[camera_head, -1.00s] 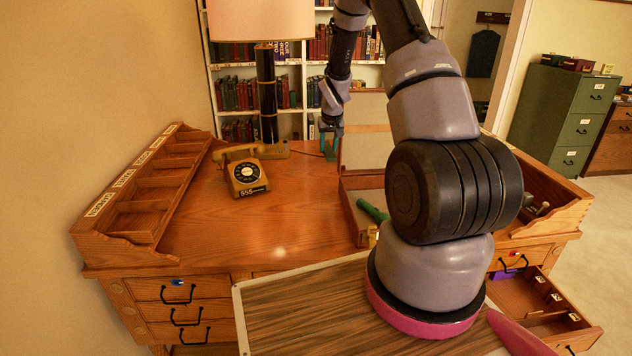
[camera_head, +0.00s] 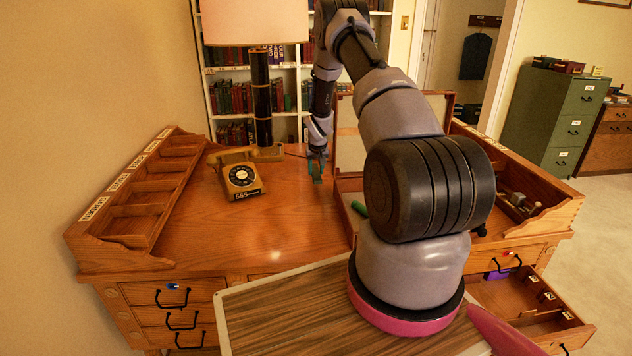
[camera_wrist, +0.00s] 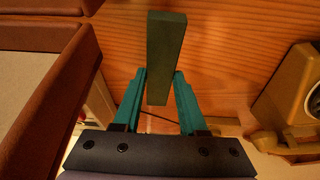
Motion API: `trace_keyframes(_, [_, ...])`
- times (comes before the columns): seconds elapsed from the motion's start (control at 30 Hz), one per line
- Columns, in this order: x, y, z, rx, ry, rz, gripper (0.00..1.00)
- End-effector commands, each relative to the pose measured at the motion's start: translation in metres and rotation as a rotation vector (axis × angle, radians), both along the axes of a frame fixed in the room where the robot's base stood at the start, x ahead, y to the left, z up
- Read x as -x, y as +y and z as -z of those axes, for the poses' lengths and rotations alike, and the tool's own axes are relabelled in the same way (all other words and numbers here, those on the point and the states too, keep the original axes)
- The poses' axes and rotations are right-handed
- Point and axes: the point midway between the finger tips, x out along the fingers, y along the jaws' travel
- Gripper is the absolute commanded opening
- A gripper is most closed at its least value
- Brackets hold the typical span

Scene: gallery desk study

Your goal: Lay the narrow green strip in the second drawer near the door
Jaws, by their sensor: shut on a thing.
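The narrow green strip (camera_wrist: 166,55) is dark green and sits between the two teal fingers of my gripper (camera_wrist: 158,100) in the wrist view. My gripper is shut on it, and the strip sticks out past the fingertips over the wooden desk top. In the head view my gripper (camera_head: 316,172) hangs above the back of the desk, right of the telephone; the strip is too small to tell apart there. An open drawer (camera_head: 530,310) stands out low at the desk's right side, below a shut drawer front (camera_head: 515,258). My arm hides part of the desk's right half.
An open box with a raised lid (camera_head: 350,150) stands right of my gripper, with a green thing (camera_head: 358,208) in it. A yellow telephone (camera_head: 240,178) and a lamp (camera_head: 262,100) stand to the left. Pigeonhole racks (camera_head: 150,190) line the desk sides. The desk's middle is clear.

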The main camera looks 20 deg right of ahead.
Motion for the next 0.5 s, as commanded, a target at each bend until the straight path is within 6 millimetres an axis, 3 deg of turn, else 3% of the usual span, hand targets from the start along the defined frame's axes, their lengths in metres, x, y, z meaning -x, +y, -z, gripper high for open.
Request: trace_keyframes(0.5, [-0.001, 0.0, 0.05, 0.001, -0.002, -0.001, 0.0])
